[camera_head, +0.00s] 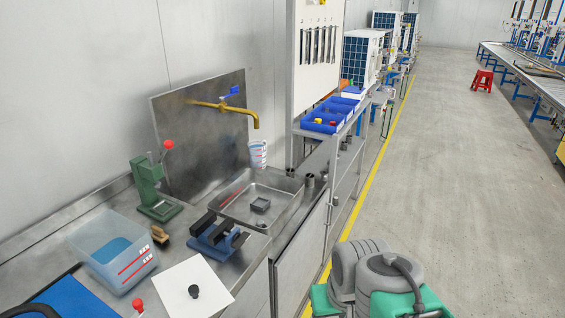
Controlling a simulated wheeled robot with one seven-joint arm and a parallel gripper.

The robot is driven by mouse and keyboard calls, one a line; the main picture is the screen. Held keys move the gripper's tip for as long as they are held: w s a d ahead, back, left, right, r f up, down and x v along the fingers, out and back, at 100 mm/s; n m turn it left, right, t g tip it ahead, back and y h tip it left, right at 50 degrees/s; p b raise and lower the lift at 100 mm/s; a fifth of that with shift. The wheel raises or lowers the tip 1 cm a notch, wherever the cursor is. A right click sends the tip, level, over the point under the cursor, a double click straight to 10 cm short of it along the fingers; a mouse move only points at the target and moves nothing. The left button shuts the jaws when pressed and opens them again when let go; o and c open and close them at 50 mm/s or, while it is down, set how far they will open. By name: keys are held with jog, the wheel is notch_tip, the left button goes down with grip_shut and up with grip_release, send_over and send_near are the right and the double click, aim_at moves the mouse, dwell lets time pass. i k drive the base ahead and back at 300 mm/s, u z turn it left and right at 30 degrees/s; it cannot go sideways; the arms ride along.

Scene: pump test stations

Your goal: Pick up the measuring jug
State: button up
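A small white cup-shaped vessel with red and blue markings, which looks like the measuring jug (258,154), is just below the spout of the yellow tap (225,106). It is above the far edge of the sink, and I cannot tell what it rests on or hangs from. My gripper is not in view; only grey and green parts that look like my own arm show at the bottom right.
A steel sink (285,204) holds a small dark square piece. Around it are a green press (150,188), a blue clamp (213,236), a clear tub with blue liquid (112,250) and a white plate (190,287). Blue bins (328,118) sit on a shelf behind.

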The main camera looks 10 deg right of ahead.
aim_at(257, 148)
jog(key=z, duration=0.45)
jog(key=k, duration=1)
jog(key=z, duration=0.75)
jog(key=i, duration=3.5)
jog(key=u, duration=1.3)
jog(key=i, duration=0.85)
jog(key=u, duration=1.45)
jog(key=i, duration=0.5)
jog(key=u, duration=0.3)
